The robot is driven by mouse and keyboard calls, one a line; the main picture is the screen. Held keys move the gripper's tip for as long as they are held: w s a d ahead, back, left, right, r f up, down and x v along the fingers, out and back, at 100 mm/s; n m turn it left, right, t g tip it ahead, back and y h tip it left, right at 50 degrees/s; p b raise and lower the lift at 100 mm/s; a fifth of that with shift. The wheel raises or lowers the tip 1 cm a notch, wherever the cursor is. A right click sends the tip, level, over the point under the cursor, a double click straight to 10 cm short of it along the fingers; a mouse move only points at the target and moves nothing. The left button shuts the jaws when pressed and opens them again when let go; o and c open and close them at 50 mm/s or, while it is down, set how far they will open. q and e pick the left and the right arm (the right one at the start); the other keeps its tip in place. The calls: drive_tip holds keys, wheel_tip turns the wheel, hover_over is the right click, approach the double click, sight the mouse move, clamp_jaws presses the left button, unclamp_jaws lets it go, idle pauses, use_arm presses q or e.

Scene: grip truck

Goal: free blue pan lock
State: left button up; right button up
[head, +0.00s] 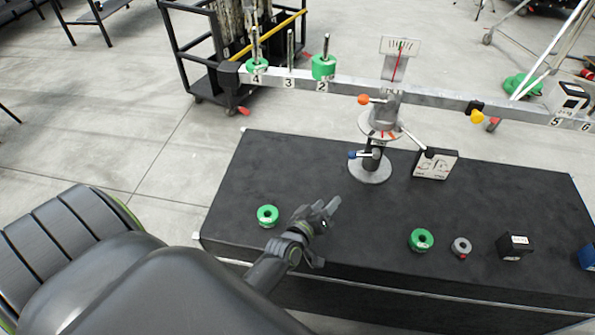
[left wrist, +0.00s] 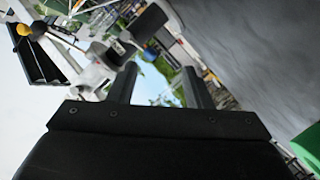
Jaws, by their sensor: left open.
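The blue pan lock knob (head: 354,155) sits on a short lever low on the balance's post, just above its round grey base (head: 370,170). The balance beam (head: 320,83) runs across the back, with an orange knob (head: 363,99) at the post and a yellow knob (head: 477,117) on the right. My left gripper (head: 332,206) is open and empty above the black table, in front of the base and apart from the blue knob. My right gripper is not in view.
Green ring weights lie on the black table (head: 300,165) left (head: 268,215) and right (head: 421,240) of my left gripper. A grey ring (head: 461,247), a black block (head: 515,246) and a blue block (head: 588,257) lie further right.

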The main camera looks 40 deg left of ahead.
use_arm(q)
drive_tip(key=s+f+m+g, duration=0.1)
drive_tip(key=s, duration=0.1)
drive_tip(key=s+a+f+m+g, duration=0.1)
drive_tip(key=s+g, duration=0.1)
drive_tip(key=s, duration=0.1)
drive_tip(key=s+f+m+g, duration=0.1)
drive_tip(key=s+m, duration=0.1)
drive_tip(key=s, duration=0.1)
drive_tip(key=shift+s+a+g+h, duration=0.1)
drive_tip(key=shift+a+g+h, duration=0.2)
drive_tip(key=shift+h, duration=0.1)
drive_tip(key=shift+s+a+f+m+g, duration=0.1)
drive_tip(key=shift+s+m+g, duration=0.1)
drive_tip(key=shift+s, duration=0.2)
drive_tip(key=shift+s+a+f+m+g, duration=0.1)
drive_tip(key=shift+s+m+g, duration=0.1)
drive_tip(key=shift+s, duration=0.2)
